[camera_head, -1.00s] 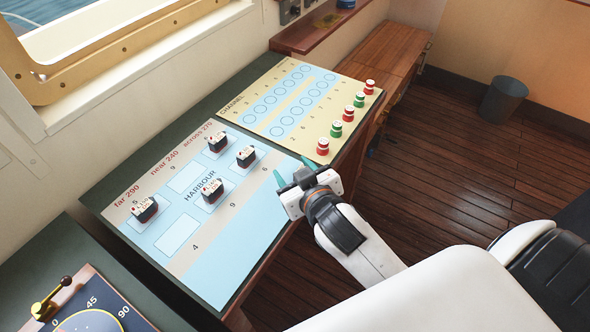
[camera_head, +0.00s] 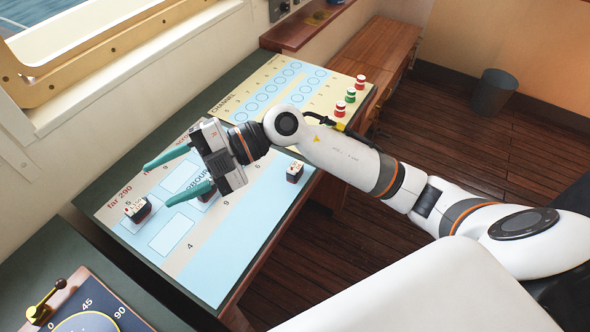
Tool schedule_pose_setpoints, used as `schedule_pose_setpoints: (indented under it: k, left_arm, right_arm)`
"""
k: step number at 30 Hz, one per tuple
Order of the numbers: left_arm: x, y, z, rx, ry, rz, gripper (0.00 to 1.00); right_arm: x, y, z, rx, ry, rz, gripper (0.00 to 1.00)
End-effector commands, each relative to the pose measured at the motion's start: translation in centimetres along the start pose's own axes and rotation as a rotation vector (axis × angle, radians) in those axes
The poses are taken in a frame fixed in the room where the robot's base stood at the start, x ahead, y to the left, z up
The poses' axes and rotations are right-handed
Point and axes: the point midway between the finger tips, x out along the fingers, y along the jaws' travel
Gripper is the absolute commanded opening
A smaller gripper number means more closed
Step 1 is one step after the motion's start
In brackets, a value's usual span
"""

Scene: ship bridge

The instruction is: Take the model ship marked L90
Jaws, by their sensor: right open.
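A small dark-hulled model ship with a pale top (camera_head: 137,208) stands on a slot at the left of the harbour board (camera_head: 205,275). Another model ship (camera_head: 295,171) stands at the board's right edge. A third ship (camera_head: 206,196) is mostly hidden by my right gripper. Their markings are too small to read, so I cannot tell which is L90. My right gripper (camera_head: 159,186) is open and empty above the board, its teal fingers pointing left, beyond and to the right of the left ship. My left gripper is not in view.
A panel with a brass lever (camera_head: 45,298) is at the lower left. The front of the harbour board is clear.

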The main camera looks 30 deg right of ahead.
Motion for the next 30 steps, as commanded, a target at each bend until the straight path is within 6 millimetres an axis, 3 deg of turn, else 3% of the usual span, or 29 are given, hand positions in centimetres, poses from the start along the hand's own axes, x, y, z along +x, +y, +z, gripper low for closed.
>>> schedule_pose_setpoints:
  k: [5, 9, 15, 18, 23, 30]
  left_arm:
    - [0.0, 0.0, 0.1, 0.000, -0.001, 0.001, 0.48]
    - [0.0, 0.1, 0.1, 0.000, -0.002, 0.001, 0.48]
    - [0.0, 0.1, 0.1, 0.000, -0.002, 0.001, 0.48]
    - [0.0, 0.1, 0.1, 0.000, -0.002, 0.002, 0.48]
    - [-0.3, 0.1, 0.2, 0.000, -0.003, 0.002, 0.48]
    - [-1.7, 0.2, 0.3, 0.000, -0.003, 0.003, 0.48]
  right_arm:
    - [-3.5, 3.9, -4.5, 0.020, 0.197, 0.415, 0.53]
    - [-9.1, 5.7, -8.3, 0.098, 0.438, 0.701, 0.53]
    - [-17.7, 5.6, -11.2, 0.242, 0.792, 0.958, 0.53]
    - [-20.4, 5.2, -11.5, 0.294, 0.906, 1.018, 0.53]
    - [-22.0, 5.4, -11.8, 0.333, 0.975, 1.053, 0.53]
    - [-21.4, 8.8, -13.6, 0.335, 0.972, 1.055, 0.53]
